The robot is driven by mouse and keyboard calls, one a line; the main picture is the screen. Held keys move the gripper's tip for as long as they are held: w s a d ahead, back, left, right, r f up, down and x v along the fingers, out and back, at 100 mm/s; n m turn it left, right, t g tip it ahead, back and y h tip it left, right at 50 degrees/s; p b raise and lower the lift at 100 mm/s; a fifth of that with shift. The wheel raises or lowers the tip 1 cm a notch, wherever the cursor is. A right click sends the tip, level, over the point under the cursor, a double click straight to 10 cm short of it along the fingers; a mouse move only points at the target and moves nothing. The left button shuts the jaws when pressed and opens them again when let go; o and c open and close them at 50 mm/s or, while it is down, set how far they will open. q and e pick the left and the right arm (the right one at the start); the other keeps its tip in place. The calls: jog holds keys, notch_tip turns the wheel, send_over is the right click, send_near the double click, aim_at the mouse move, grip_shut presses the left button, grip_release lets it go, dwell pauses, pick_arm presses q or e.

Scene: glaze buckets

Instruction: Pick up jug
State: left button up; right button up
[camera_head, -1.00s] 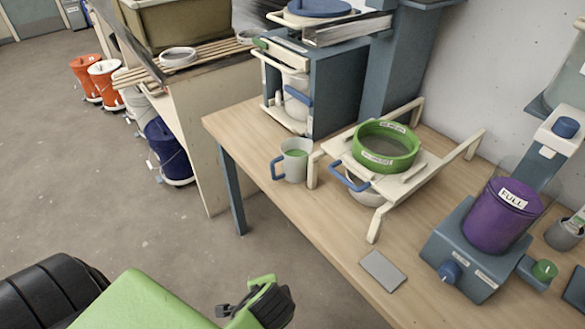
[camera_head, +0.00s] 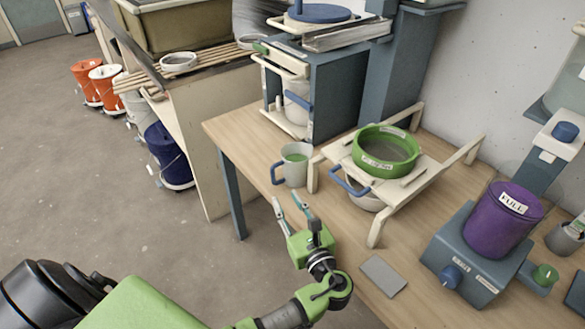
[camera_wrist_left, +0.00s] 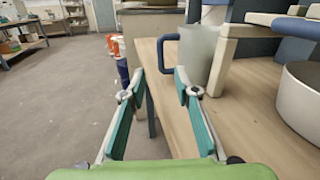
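A pale grey jug (camera_head: 291,173) with a blue handle and green contents stands upright near the left edge of the wooden table (camera_head: 330,235). In the left wrist view the jug (camera_wrist_left: 201,52) is ahead and slightly right, its blue handle (camera_wrist_left: 164,52) pointing left. My left gripper (camera_head: 287,199) is open and empty, just in front of the jug and apart from it. In the left wrist view its fingers (camera_wrist_left: 159,77) are spread, with the handle beyond the gap between them. My right gripper is not in view.
A white stand (camera_head: 421,177) right of the jug carries a green sieve (camera_head: 386,142), with a blue-handled pot (camera_head: 364,199) below. A blue cabinet (camera_head: 342,95) stands behind. A grey plate (camera_head: 383,276) and a purple bucket (camera_head: 500,222) are farther right. Floor is open at left.

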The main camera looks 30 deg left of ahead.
aim_at(274, 177)
pick_arm(q)
jog(key=p+x, duration=0.1)
jog(key=x, duration=0.8)
jog(key=shift+w, duration=0.15)
grip_shut()
jog(key=shift+r, duration=0.1)
